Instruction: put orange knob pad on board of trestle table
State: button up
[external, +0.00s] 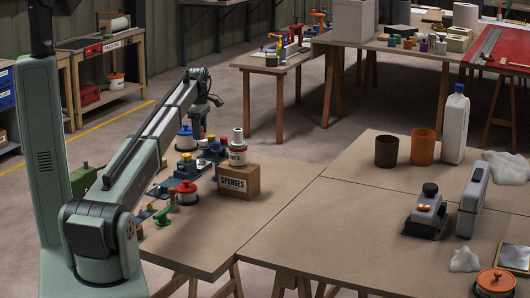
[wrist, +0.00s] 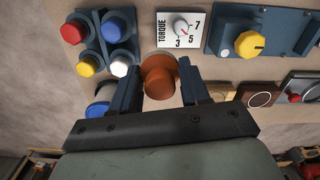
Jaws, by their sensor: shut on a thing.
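The orange knob pad (wrist: 158,76), a round orange disc with a smaller darker round top, sits between the two fingers of my gripper (wrist: 160,84) in the wrist view. The fingers are shut on it. Whether it is clear of the surface behind it, I cannot tell. In the external view my gripper (external: 212,101) is above the far left part of the near trestle table, and the pad cannot be made out there. This table's brown board (external: 225,215) carries several knobs and blocks along its left side. A second board (external: 335,225) adjoins it on the right.
In the wrist view a button block (wrist: 104,42), a white torque dial plate (wrist: 180,30) and a blue box with a yellow knob (wrist: 250,43) surround the pad. A sponge box (external: 239,181) stands on the left board. The right board's middle is clear.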

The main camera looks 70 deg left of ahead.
jog(key=n, duration=0.2)
send_over(172, 159)
jog(key=shift+d+f, duration=0.15)
jog(key=shift+f, duration=4.95)
jog(key=shift+f, duration=0.1)
jog(key=o, duration=1)
jog(key=shift+o, duration=0.2)
notch_tip(172, 159, up, 12)
